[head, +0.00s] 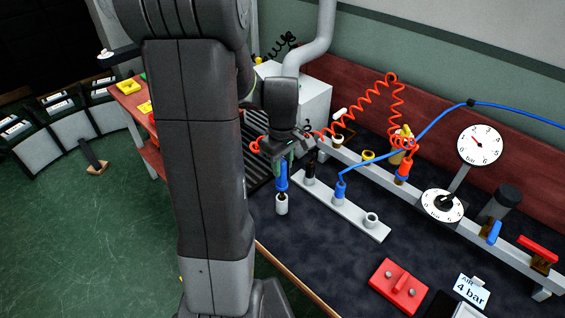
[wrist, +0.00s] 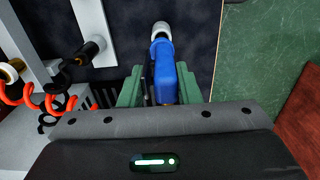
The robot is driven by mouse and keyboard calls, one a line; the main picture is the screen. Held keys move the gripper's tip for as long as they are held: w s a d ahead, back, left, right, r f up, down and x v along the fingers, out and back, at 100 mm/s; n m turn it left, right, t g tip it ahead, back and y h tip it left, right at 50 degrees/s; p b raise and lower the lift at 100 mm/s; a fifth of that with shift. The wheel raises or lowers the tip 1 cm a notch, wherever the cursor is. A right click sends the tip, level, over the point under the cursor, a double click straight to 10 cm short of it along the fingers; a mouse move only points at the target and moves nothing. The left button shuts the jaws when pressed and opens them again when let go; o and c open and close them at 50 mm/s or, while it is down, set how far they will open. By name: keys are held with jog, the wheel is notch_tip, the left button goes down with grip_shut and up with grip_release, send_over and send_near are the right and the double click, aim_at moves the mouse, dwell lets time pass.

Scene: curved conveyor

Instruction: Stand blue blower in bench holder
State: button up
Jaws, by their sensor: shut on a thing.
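My gripper (head: 283,158) is shut on the blue blower (head: 281,178). The blower hangs roughly upright, its pale nozzle end (head: 282,205) pointing down over the dark bench top. In the wrist view the blue body (wrist: 164,76) sits between the green fingers, with the pale end (wrist: 173,43) beyond them. The bench holder (head: 318,194) is a long grey bar just right of the blower. A black piece (head: 311,168) stands at its left end, a blue fitting (head: 340,192) in its middle, and an open cup (head: 371,219) at its right end. The blower is apart from the holder.
An orange coiled hose (head: 353,117) passes behind my gripper. A grey rail (head: 430,208) with valves and dials runs along the back. A red block (head: 398,287) and a "4 bar" card (head: 472,291) lie at front right. Bench top in front of the holder is clear.

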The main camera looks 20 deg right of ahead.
aim_at(282, 176)
jog(key=shift+f+b, duration=1.8)
jog(key=shift+f, duration=0.7)
jog(key=o, duration=0.8)
jog(key=shift+r, duration=0.15)
notch_tip(282, 176, up, 14)
jog(key=shift+f+p, duration=0.15)
jog(key=shift+p, duration=0.25)
jog(key=shift+f, duration=0.15)
notch_tip(282, 176, down, 13)
jog(key=shift+f+b, duration=0.2)
jog(key=shift+b, duration=0.15)
jog(key=shift+r+p, duration=0.3)
jog(key=shift+p, duration=0.05)
